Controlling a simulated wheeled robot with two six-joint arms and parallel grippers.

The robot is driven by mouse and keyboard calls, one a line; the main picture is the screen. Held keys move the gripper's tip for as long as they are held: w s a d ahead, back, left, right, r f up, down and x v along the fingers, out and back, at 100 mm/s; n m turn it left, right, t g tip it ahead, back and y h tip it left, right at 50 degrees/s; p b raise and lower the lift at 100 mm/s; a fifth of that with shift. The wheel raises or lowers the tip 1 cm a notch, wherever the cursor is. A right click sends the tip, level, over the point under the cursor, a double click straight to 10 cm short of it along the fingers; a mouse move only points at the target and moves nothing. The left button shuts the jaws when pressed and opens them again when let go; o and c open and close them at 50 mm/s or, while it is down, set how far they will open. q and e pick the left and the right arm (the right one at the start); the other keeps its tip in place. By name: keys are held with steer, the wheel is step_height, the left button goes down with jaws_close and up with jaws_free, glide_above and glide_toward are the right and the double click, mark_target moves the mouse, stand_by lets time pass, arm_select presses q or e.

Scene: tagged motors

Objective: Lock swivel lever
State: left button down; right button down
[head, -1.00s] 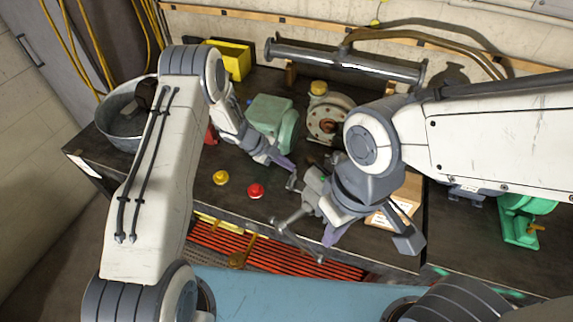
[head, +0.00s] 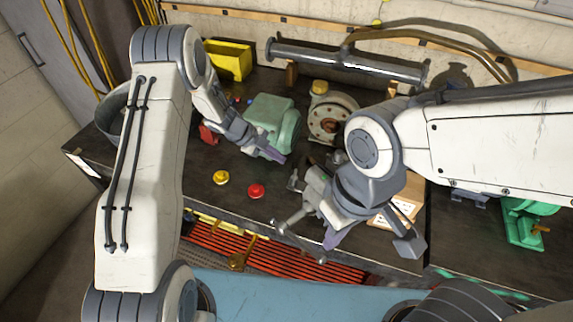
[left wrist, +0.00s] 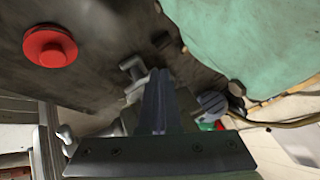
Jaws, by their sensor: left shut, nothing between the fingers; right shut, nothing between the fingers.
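A grey metal vise (head: 315,187) stands at the table's front edge, partly hidden by my right gripper. A small lever-like metal piece (head: 294,181) sticks out on its left side; I cannot tell for sure that it is the swivel lever. My left gripper (head: 279,157) is shut and empty, above and behind this piece, beside the green motor (head: 270,122). In the left wrist view its closed fingers (left wrist: 160,100) point toward metal parts (left wrist: 134,78) of the vise. My right gripper (head: 333,238) is shut and empty, in front of the vise near the table edge.
A yellow button (head: 221,177) and a red button (head: 256,191) sit left of the vise. A round flanged part (head: 329,120), a long pipe (head: 345,62) and a yellow bin (head: 229,61) stand behind. A cardboard box (head: 402,208) lies right of the vise.

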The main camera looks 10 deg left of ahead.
arm_select(q)
steer(key=v, duration=0.5)
steer(key=shift+a+r+b, duration=0.15)
steer(key=shift+a+b, duration=0.05)
steer(key=shift+b, duration=0.2)
